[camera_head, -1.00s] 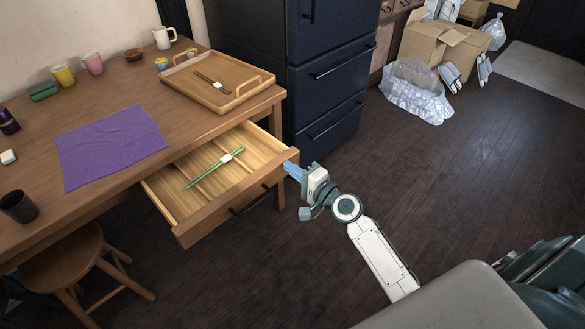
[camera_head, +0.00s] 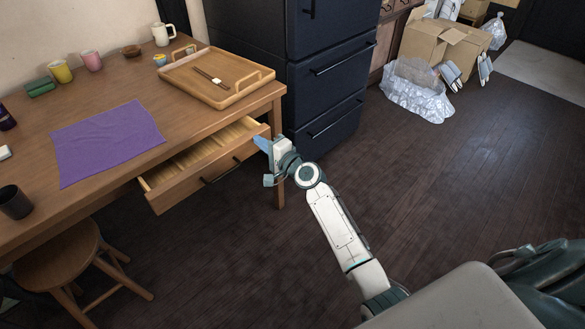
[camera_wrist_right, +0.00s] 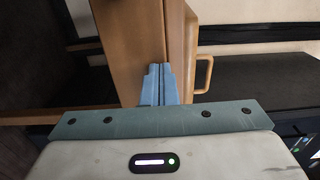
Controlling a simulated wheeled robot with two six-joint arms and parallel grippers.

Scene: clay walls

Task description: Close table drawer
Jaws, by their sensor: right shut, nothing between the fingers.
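The wooden table (camera_head: 100,183) stands at the left in the head view. Its drawer (camera_head: 200,182) is partly open, with a narrow strip of its divided inside showing. A dark handle (camera_head: 219,171) is on the drawer front. My right gripper (camera_head: 262,143) is shut and empty, with its fingertips at the right end of the drawer front. In the wrist view the blue fingertips (camera_wrist_right: 159,72) are shut together against or very near a wooden surface; exact contact is hard to tell. My left gripper is not in view.
A tray (camera_head: 215,92) with chopsticks, a purple cloth (camera_head: 106,142) and several cups stand on the table. A wooden stool (camera_head: 62,255) is below it. A dark fridge (camera_head: 325,75) stands right of the table.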

